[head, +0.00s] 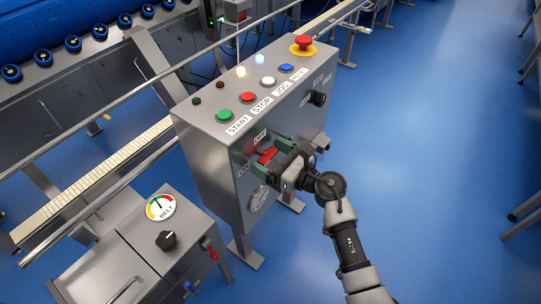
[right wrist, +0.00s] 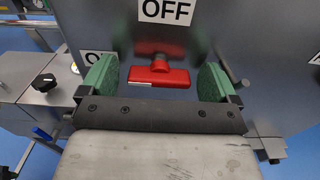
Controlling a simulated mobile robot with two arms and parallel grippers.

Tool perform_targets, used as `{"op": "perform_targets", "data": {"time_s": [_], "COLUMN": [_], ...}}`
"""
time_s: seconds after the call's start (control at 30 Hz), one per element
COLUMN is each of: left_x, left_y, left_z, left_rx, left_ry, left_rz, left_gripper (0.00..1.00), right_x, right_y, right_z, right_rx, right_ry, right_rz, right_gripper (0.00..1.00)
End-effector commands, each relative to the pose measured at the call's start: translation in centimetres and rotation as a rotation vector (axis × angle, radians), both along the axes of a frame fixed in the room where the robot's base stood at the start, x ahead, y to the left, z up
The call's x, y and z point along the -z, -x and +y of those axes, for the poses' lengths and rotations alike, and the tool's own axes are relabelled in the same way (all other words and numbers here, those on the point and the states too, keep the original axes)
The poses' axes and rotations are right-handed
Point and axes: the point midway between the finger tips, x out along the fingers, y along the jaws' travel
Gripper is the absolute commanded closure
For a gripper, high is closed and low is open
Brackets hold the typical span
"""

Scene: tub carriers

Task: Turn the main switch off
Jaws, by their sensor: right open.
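The main switch is a red handle (head: 266,156) on the front of the grey control box; it also shows in the right wrist view (right wrist: 158,76), lying crosswise. An OFF label (right wrist: 166,10) is above it, and a partly hidden label (right wrist: 92,58) is to its left. My right gripper (head: 263,152) is open at the box front, its two green pads on either side of the handle. In the right wrist view there is a gap between the handle and each pad (right wrist: 156,80). My left gripper is not in view.
The control box (head: 212,152) carries several buttons on top and a red emergency stop (head: 303,43). A black knob (head: 317,98) is on its front at the right. A belt cabinet (head: 130,250) stands at lower left, beside a conveyor (head: 95,185). Blue floor is open at right.

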Motion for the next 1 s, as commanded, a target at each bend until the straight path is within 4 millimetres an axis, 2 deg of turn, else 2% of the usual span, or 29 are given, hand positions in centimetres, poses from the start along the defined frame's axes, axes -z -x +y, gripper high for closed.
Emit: {"op": "perform_targets", "data": {"time_s": [0.23, 0.57, 1.0], "left_x": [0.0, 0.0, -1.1], "left_y": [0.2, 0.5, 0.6], "left_z": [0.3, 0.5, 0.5], "left_rx": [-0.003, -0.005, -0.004], "left_ry": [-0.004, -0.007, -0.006], "left_rz": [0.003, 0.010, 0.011], "left_gripper": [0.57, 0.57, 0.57], "right_x": [0.0, 0.0, -0.2], "right_y": [0.0, 0.0, -0.1], "right_z": [0.1, 0.0, 0.0], "right_rx": [0.000, 0.001, 0.000], "right_ry": [0.000, -0.001, -0.063], "right_rz": [0.000, 0.001, 0.088], "right_gripper": [0.09, 0.58, 0.58]}}
